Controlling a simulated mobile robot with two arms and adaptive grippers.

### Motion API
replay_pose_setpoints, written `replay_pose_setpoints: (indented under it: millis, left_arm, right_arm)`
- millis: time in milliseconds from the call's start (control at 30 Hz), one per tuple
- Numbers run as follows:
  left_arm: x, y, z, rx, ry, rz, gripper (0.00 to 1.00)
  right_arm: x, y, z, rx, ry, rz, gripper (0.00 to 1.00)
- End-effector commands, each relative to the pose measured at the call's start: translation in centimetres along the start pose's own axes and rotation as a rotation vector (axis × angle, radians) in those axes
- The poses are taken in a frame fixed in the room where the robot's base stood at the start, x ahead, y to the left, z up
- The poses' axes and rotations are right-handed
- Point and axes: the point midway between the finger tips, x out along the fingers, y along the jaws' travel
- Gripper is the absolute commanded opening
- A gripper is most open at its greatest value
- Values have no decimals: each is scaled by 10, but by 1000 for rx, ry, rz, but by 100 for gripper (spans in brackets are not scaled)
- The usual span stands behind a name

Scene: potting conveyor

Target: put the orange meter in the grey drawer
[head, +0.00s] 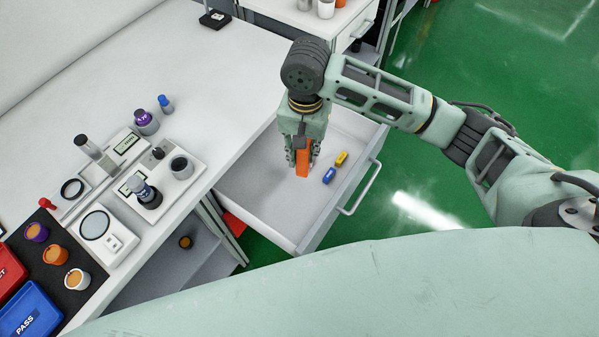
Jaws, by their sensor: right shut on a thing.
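The orange meter (303,160) is upright between the fingers of my right gripper (301,153), which is shut on it. The gripper points down over the open grey drawer (262,205). The meter's lower end shows against the drawer's floor; I cannot tell whether it touches it. The gripper hides the meter's upper part. In the drawer, to the right of the meter, lie a blue item (329,176) and a yellow item (341,158). My left gripper is not in view.
A second white drawer unit (345,42) stands behind. Green floor (430,200) is clear at right.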

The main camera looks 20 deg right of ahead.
Motion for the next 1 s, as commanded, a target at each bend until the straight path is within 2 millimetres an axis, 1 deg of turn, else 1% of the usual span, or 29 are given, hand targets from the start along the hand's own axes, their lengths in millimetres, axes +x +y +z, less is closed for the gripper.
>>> replay_pose_setpoints:
  millis: [33,100,200,333,500,600,767,900,1000]
  left_arm:
    - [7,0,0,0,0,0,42]
    - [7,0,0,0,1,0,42]
    - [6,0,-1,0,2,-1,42]
    - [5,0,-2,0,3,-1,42]
    - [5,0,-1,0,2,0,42]
    - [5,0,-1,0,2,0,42]
    - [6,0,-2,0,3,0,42]
    - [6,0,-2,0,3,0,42]
    - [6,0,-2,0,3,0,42]
  right_arm:
    - [33,-6,2,87,-13,5,0]
    - [59,-10,2,190,-8,4,0]
    - [84,-11,4,287,-4,3,0]
    - [106,-10,5,343,1,3,0]
    - [139,-10,4,348,4,3,0]
    - [154,-10,4,347,4,1,0]
    - [168,-10,4,346,4,1,0]
    - [189,-10,3,346,5,2,0]
    - [198,-10,3,345,6,1,0]
